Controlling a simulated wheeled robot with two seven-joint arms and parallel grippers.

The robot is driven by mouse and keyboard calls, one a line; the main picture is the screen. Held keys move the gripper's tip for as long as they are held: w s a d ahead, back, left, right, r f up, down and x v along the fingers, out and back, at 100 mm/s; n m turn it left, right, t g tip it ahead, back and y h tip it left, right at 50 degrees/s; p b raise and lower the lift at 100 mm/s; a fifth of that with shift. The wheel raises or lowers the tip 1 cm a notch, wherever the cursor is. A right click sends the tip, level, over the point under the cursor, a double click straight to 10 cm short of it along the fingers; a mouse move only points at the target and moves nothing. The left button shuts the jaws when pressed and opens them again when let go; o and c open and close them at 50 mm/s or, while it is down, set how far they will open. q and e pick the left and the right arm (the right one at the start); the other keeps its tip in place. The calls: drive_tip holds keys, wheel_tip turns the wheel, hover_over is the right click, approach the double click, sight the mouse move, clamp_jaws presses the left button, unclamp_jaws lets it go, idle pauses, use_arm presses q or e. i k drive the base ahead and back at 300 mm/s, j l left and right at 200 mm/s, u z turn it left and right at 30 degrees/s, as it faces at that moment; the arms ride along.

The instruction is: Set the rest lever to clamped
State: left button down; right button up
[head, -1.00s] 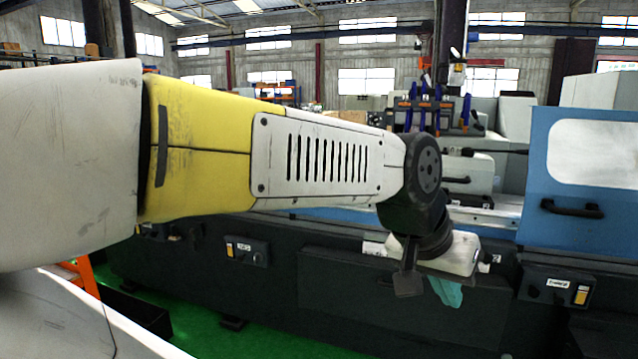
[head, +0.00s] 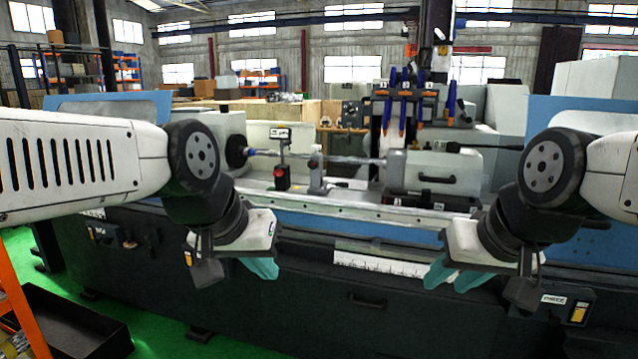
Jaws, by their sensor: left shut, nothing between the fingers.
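The grinder's work area shows in the middle of the head view. A thin shaft (head: 345,159) lies across it, between a chuck at left and a grey tailstock (head: 436,172) at right. A small grey rest (head: 317,178) stands under the shaft; its lever is too small to make out for sure, so I cannot tell its setting. My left gripper (head: 262,268), with teal fingers, is shut and empty in front of the bed, below and left of the rest. My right gripper (head: 448,279) hangs below the tailstock; its teal fingers are partly overlapped, and their gap is unclear.
A red and black device with a small display (head: 282,165) stands left of the rest. A blue door (head: 577,110) with a handle is at right, partly behind my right arm. Blue nozzles (head: 402,105) hang behind the shaft. A black bin (head: 72,325) sits on the green floor.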

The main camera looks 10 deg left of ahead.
sight(344, 185)
drive_tip(key=i+u, duration=0.15)
drive_tip(key=i, duration=0.6)
drive_tip(key=i+j, duration=0.4)
drive_tip(key=i, duration=0.2)
drive_tip(key=i+j+z, duration=0.15)
drive_tip(key=i+j, duration=0.2)
drive_tip(key=i, duration=0.25)
